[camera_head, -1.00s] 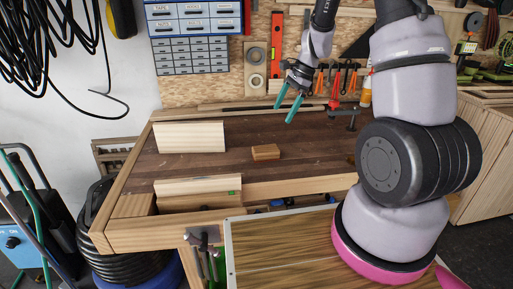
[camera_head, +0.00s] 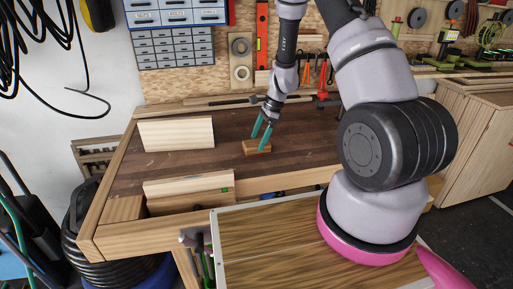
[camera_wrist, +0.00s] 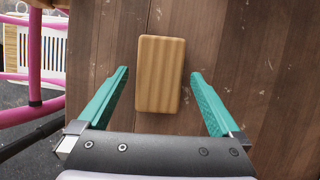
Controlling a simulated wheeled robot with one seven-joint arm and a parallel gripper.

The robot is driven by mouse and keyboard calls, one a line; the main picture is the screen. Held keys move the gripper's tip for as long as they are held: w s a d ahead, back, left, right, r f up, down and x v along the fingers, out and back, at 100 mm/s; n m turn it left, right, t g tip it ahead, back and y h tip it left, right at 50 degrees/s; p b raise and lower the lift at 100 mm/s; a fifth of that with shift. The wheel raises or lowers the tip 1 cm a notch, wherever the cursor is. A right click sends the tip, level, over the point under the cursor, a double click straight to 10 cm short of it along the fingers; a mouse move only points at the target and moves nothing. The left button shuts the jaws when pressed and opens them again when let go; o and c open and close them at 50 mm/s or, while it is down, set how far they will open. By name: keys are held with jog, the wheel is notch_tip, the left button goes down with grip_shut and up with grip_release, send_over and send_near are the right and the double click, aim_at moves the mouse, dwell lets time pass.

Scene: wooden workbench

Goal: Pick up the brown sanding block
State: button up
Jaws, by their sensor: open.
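The brown sanding block (camera_head: 256,147) lies on the dark wooden bench top (camera_head: 190,170), near its middle. In the wrist view the block (camera_wrist: 160,74) is a rounded rectangle with shallow grooves along its length. My gripper (camera_head: 262,138) is open and points down over the block. In the wrist view its teal fingers (camera_wrist: 158,88) are spread to the left and right, with bare bench showing between each finger and the block. The near end of the block lies between the fingertips, and its far end reaches past them. No contact shows.
A pale wooden board (camera_head: 177,133) stands at the back left of the bench. Another pale board (camera_head: 188,184) stands at the front edge by the vise. A red clamp (camera_head: 323,98) and hanging tools are behind on the right. The bench around the block is clear.

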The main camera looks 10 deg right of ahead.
aim_at(257, 142)
jog(key=shift+x, duration=1.15)
jog(key=shift+f, duration=0.25)
jog(key=c, duration=1.4)
notch_tip(257, 142, up, 11)
jog(key=shift+f, duration=0.25)
